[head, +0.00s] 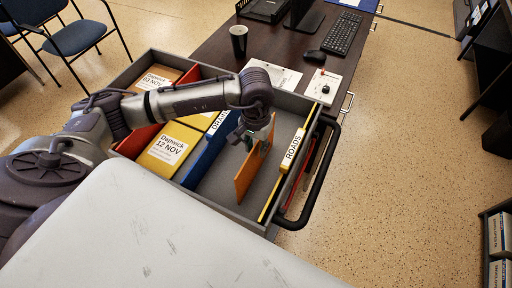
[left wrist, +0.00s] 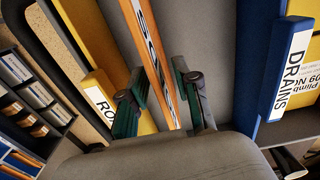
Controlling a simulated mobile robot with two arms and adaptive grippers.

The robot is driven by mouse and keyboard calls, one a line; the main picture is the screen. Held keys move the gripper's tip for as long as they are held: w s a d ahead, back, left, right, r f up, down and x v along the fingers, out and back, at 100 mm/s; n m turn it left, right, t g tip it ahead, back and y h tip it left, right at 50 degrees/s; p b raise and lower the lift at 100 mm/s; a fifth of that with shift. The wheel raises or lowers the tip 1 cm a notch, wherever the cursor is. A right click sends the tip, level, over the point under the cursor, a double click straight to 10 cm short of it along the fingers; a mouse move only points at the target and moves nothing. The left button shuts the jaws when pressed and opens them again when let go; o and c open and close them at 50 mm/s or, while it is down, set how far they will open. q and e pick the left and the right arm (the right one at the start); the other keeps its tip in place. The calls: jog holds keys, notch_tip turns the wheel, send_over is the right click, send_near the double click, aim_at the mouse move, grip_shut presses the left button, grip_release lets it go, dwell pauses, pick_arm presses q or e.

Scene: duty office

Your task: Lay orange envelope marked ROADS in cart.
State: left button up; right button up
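The orange envelope (head: 252,172) stands on edge, slightly tilted, in the grey cart (head: 220,187), between the blue DRAINS divider (head: 207,152) and the yellow ROADS divider (head: 288,163). In the left wrist view the envelope (left wrist: 147,45) shows edge-on, with a white lettered strip that I cannot fully read. My right gripper is not in view.
Yellow and brown envelopes, one marked 12 NOV (head: 168,150), lie in the compartments to the left, with red dividers. A black handle (head: 324,180) is on the cart's right end. Behind stands a dark desk with a cup (head: 239,41), keyboard (head: 343,33) and mouse.

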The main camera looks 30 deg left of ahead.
pick_arm(q)
notch_tip(320, 180, up, 10)
jog(key=b, duration=0.2)
jog(key=shift+f+b, duration=0.15)
jog(key=shift+b, duration=0.2)
jog(key=shift+r, duration=0.65)
